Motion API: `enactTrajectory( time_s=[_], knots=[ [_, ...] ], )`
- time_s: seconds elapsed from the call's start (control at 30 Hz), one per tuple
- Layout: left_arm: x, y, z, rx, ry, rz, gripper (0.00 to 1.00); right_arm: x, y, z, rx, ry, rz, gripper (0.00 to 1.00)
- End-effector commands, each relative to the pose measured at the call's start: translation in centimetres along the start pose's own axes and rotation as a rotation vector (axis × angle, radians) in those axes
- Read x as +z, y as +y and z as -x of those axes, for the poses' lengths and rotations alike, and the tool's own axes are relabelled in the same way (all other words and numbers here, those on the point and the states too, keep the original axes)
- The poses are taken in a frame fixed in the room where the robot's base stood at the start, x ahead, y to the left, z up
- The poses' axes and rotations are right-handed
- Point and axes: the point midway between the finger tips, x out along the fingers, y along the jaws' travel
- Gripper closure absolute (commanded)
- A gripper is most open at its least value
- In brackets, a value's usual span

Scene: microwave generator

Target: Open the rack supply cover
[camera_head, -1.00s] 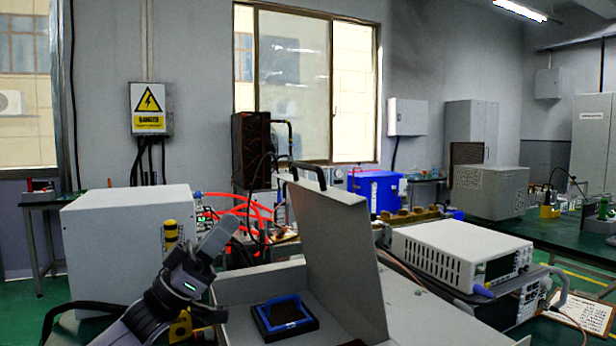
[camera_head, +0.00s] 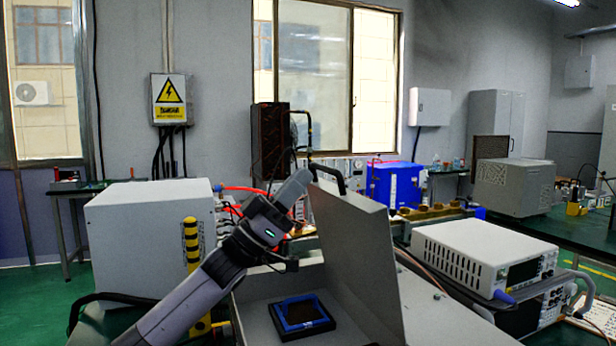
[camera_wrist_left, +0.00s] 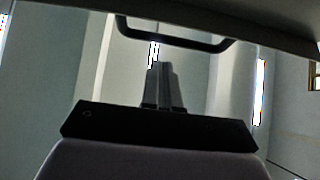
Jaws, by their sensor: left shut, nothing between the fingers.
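The rack supply cover (camera_head: 352,245) is a grey panel standing raised, nearly upright, over an open grey box (camera_head: 250,308). A black handle (camera_head: 328,177) is on its top edge. The handle also shows in the left wrist view (camera_wrist_left: 175,38). A black tray with a blue frame (camera_head: 302,315) lies inside the box. My left gripper (camera_head: 298,183) is shut and empty, on the left side of the cover, close to the handle. In the left wrist view the closed fingers (camera_wrist_left: 163,85) point toward the handle. I cannot tell whether they touch the cover. My right gripper is not in view.
A white cabinet (camera_head: 145,235) and a yellow-black post (camera_head: 192,245) stand to the left. White bench instruments (camera_head: 485,255) stand right of the cover. A blue box (camera_head: 393,183) and a brown-black unit (camera_head: 272,140) are behind. Red hoses run behind my left arm.

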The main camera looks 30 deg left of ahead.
Motion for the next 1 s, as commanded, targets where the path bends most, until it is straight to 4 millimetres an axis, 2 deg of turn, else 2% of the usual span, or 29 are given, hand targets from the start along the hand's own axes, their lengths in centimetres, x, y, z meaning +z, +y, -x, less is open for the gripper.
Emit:
enactTrajectory(
  time_s=[0.2,0.63,1.0],
  knots=[
    [1.2,0.0,-1.4,0.0,0.002,0.0,1.0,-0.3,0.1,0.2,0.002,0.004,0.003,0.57],
    [1.4,0.0,-1.6,0.001,-0.001,-0.002,1.0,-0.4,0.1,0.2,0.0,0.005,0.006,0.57],
    [2.1,0.0,-4.7,0.0,-0.093,-0.001,1.0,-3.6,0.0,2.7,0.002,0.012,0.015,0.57]
  ],
)
